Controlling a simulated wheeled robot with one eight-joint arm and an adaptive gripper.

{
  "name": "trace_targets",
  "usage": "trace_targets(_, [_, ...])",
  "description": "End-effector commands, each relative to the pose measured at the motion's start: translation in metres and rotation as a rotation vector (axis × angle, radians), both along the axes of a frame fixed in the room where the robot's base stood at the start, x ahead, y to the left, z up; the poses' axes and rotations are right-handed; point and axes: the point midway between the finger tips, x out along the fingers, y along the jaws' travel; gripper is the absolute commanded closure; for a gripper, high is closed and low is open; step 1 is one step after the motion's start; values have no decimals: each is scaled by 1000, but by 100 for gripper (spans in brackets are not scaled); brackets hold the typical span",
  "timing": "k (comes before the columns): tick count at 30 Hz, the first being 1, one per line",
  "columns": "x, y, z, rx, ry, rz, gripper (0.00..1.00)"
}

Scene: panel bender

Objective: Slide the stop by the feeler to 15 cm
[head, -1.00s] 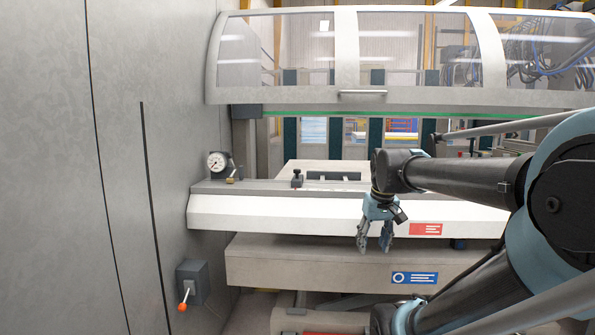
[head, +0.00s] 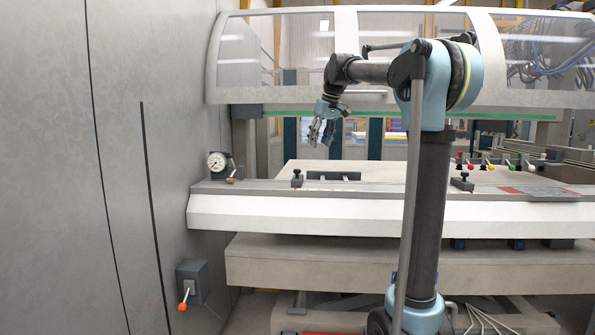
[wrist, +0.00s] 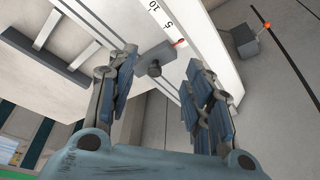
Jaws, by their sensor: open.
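The stop (head: 297,179) is a small dark block with a black knob on the left part of the table's grey top strip. In the wrist view the stop (wrist: 154,67) shows between the fingers, farther off, with a red pointer on the scale (wrist: 168,23). The pointer is past the 5, on the side away from the 10. A round dial gauge (head: 217,163) with a small brass part below it, perhaps the feeler, stands left of the stop. My gripper (head: 320,138) is open and empty, above and slightly right of the stop, not touching it.
A second knobbed stop (head: 463,181) is farther right. A slotted dark bar (head: 333,176) lies just right of the first stop. A wall (head: 150,130) closes the left side, with an orange-knobbed lever (head: 183,303). A glazed hood (head: 290,97) hangs above and behind.

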Motion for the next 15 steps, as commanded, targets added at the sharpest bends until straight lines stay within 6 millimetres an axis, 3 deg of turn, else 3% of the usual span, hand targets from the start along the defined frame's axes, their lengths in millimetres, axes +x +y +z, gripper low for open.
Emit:
trace_targets(3, [29, 21, 15, 6, -13, 45, 53])
trace_targets(6, [45, 34, 22, 9, -22, 70, 53])
trace_targets(15, [62, 48, 23, 12, -31, 98, 53])
